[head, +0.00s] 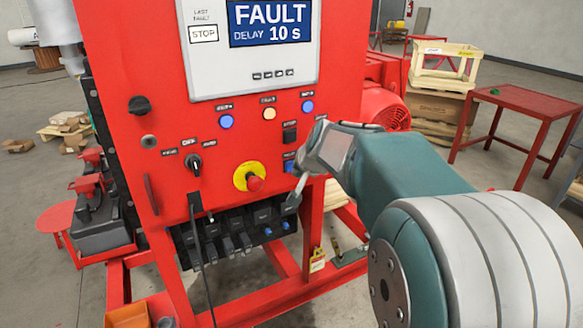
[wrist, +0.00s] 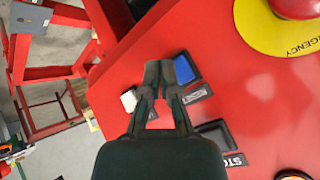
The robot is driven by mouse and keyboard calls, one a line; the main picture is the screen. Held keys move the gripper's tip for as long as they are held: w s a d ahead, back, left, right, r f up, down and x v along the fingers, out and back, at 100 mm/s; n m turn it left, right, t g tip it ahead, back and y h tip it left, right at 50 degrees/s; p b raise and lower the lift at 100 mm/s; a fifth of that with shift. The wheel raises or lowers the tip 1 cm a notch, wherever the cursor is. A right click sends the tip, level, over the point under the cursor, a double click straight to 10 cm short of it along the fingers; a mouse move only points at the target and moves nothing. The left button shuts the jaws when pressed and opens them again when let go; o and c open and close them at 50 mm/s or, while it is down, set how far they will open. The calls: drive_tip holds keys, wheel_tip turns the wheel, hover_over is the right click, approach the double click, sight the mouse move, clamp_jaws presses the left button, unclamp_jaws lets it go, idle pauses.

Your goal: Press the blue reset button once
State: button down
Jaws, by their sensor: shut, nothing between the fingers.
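The blue reset button (head: 289,166) is a square key on the red panel (head: 237,136), just left of my gripper (head: 296,192) in the head view. In the wrist view the blue button (wrist: 186,68) sits in a dark frame with a small label below it. My gripper (wrist: 159,75) is shut and empty. Its fingertips overlap the button's left edge in the wrist view; I cannot tell whether they touch it. The screen (head: 255,40) reads FAULT, DELAY 10 s.
A red emergency stop on a yellow disc (head: 240,178) is left of my gripper. A black stop button (head: 290,133) is above the blue one. A selector switch (head: 193,163), lamps (head: 226,122) and a hanging black cable (head: 204,255) are also on the panel.

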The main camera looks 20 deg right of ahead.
drive_tip(key=shift+w, duration=0.1)
drive_tip(key=shift+w, duration=0.3)
drive_tip(key=shift+w, duration=0.4)
idle(0.8)
drive_tip(key=shift+r, duration=0.1)
drive_tip(key=shift+s, duration=0.85)
drive_tip(key=shift+s, duration=0.1)
drive_tip(key=s, duration=0.5)
drive_tip(key=shift+d, duration=0.1)
idle(0.7)
